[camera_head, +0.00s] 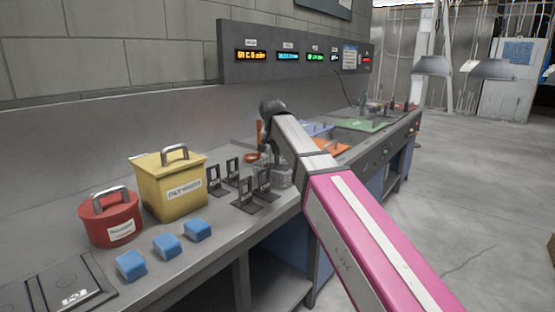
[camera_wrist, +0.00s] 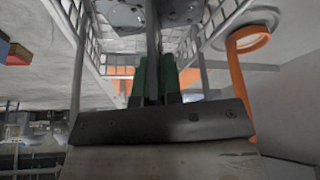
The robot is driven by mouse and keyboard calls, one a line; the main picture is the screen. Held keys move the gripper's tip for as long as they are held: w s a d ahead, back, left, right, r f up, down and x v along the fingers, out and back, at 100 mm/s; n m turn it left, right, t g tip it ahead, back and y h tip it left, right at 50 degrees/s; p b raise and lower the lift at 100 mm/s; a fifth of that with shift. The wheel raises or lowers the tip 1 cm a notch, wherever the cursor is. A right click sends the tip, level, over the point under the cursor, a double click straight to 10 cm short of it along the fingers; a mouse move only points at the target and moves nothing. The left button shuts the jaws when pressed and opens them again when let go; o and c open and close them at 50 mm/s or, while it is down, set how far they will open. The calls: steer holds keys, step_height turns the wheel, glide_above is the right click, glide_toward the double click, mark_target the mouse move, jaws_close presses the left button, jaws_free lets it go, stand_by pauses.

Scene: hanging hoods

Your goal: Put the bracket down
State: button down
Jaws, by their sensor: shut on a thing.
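My gripper (camera_wrist: 155,75) is shut on a thin dark grey bracket (camera_wrist: 153,35), seen edge-on between its green-padded fingers in the wrist view. Below it are the bars of a wire basket (camera_wrist: 92,50) and grey metal plates with holes (camera_wrist: 122,13). I cannot tell whether the bracket touches them. In the head view my gripper (camera_head: 275,155) is small and partly hidden by my arm, over the wire basket (camera_head: 281,179). Several black upright brackets (camera_head: 246,193) stand on the bench just left of the basket.
On the grey bench (camera_head: 50,245) stand a yellow waste box (camera_head: 171,190), a red lidded can (camera_head: 110,218) and blue blocks (camera_head: 167,246). An orange ring-shaped holder (camera_wrist: 236,75) is beside the basket. Orange and green mats (camera_head: 360,125) lie farther along.

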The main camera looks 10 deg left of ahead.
mark_target(277, 166)
steer(key=shift+f, duration=1.9)
steer(key=shift+f, duration=0.1)
steer(key=c, duration=1.3)
jaws_free()
steer(key=v, duration=1.2)
